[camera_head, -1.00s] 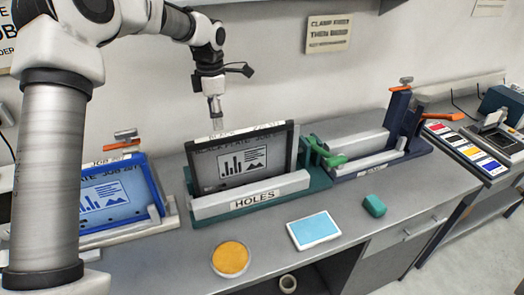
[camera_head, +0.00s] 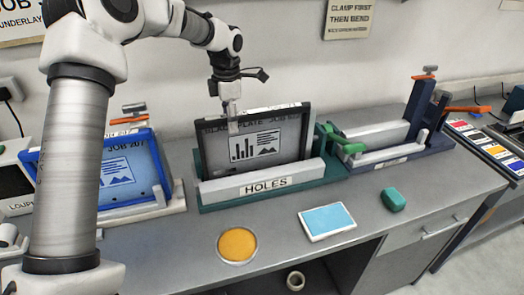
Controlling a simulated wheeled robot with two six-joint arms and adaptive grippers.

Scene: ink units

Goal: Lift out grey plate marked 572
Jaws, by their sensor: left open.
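A grey plate (camera_head: 290,133) with a dark frame and a printed chart stands upright in the green fixture labelled HOLES (camera_head: 328,172). Lettering runs along its top, reading something like BLACK PLATE JOB; the number is too small to read surely. My left gripper (camera_head: 232,122) points down at the plate's top edge, left of its middle. It is open, and a finger shows in front of the plate's upper face. The other finger is hidden, so I cannot tell whether both straddle the edge. My right gripper is out of view.
A blue-framed plate (camera_head: 130,172) leans in a stand on the left. A blue fixture with a post (camera_head: 420,108) stands to the right. An orange disc (camera_head: 237,245), a light blue pad (camera_head: 327,220) and a green block (camera_head: 393,199) lie on the bench in front.

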